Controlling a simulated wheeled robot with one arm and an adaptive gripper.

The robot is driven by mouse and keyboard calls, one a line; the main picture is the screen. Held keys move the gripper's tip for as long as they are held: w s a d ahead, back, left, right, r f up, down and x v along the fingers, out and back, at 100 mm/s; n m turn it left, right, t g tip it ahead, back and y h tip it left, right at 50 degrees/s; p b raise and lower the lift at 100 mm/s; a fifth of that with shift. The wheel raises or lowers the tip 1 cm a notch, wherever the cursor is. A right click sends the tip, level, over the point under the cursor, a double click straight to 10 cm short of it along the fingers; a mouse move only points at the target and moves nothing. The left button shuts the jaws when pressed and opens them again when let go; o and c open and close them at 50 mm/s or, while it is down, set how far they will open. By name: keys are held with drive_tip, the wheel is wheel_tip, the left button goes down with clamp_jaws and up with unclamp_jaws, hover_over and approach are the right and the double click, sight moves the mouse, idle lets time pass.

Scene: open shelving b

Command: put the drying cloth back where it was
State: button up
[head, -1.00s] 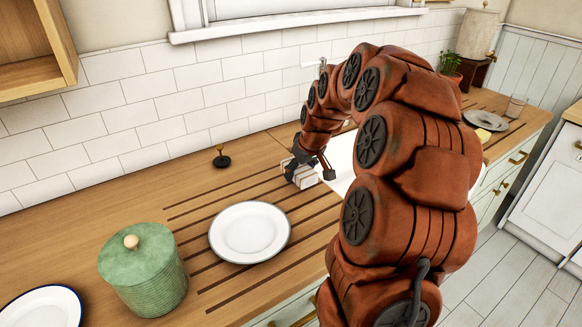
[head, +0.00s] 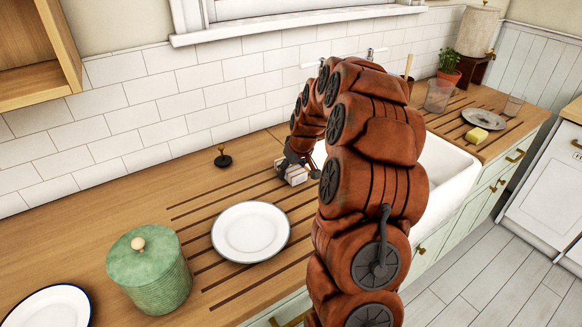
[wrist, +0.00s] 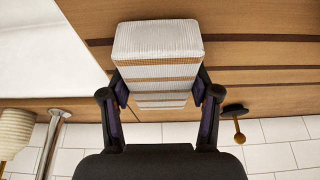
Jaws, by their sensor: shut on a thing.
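The drying cloth (wrist: 158,42) is a folded white block with tan stripes. In the wrist view my gripper (wrist: 160,93) has one finger on each side of it and is shut on it. In the head view the cloth (head: 294,177) shows as a small pale block at the left edge of the sink, over the grooved drainboard (head: 190,207). My gripper (head: 297,162) is above it, partly hidden by my arm. I cannot tell whether the cloth touches the wood.
A white plate (head: 250,232) lies on the grooves in front. A black stand with a brass knob (head: 223,158) is to the left. A green lidded jar (head: 150,272) stands nearer. The white sink (head: 447,172) is right, with a yellow sponge (head: 477,135) beyond.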

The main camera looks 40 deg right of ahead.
drive_tip(key=shift+f, duration=0.1)
drive_tip(key=shift+s+f+b, duration=0.1)
drive_tip(key=shift+f+b, duration=0.25)
drive_tip(key=shift+b, duration=0.1)
drive_tip(key=o, duration=1.3)
drive_tip(key=shift+r, duration=0.15)
drive_tip(key=shift+r+p, duration=0.3)
drive_tip(key=shift+r, duration=0.15)
drive_tip(key=b+v, duration=0.2)
drive_tip(key=v, duration=0.9)
drive_tip(key=shift+s+a+r+b, duration=0.1)
drive_tip(key=shift+r+b, duration=0.2)
drive_tip(key=shift+b, duration=0.05)
